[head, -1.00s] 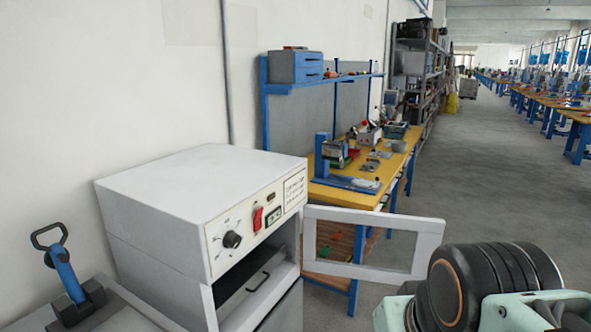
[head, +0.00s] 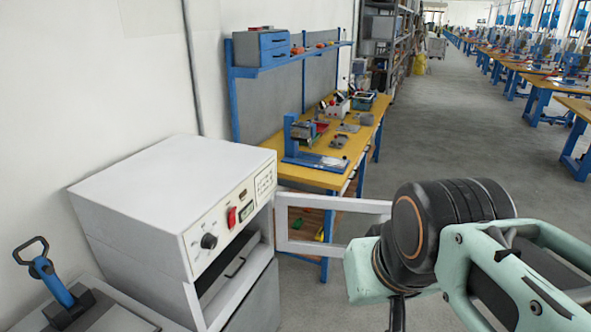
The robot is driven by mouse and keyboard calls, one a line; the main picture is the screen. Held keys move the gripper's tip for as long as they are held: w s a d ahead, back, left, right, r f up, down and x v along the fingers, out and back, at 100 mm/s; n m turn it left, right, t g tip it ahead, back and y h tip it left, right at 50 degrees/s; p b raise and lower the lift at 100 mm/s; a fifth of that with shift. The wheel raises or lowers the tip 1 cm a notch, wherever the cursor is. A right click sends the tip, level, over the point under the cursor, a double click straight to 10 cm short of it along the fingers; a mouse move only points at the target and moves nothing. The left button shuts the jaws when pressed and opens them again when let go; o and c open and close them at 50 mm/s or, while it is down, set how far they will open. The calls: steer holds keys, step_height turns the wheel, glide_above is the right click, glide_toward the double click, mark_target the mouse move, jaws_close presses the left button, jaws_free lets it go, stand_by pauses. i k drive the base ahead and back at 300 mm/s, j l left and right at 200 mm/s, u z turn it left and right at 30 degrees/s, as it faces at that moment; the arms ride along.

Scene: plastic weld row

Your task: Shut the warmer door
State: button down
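The warmer (head: 170,185) is a white box at the lower left, with a dark knob and a red switch on its front panel. Its door (head: 312,247), a white frame around a clear window, is hinged at the right side of the opening and stands wide open, swung out to the right. The dark inside and a tray handle show through the opening. My gripper (head: 398,312) is at the right, by the door's free end, which my wrist partly hides. The fingers run mostly out of the bottom of the view, so their opening and any contact with the door cannot be told.
A yellow workbench (head: 345,150) with blue legs and several tools stands behind the door. A blue-handled device (head: 50,280) stands at the lower left beside the warmer. Grey floor (head: 450,120) is free to the right, with rows of benches further off.

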mark_target(282, 201)
steer(key=i+l+z, duration=1.15)
steer(key=i, duration=0.45)
steer(key=i+l+z, duration=0.1)
steer(key=i, duration=0.45)
steer(key=i+u, duration=0.3)
steer(key=u, duration=0.2)
steer(key=i+l+u, duration=0.15)
steer(key=i+u, duration=0.15)
steer(key=u, duration=0.2)
steer(key=i+u, duration=0.15)
steer(key=u, duration=0.2)
steer(key=i+l+u, duration=0.1)
steer(key=u, duration=0.3)
steer(key=i+l+u, duration=0.1)
steer(key=u, duration=0.25)
steer(key=i+l+u, duration=0.1)
steer(key=u, duration=0.3)
steer(key=i+l+u, duration=0.1)
steer(key=u, duration=0.35)
steer(key=i+l+u, duration=0.1)
steer(key=u, duration=0.3)
steer(key=l+u, duration=0.5)
steer(key=u, duration=0.3)
steer(key=l+u, duration=0.6)
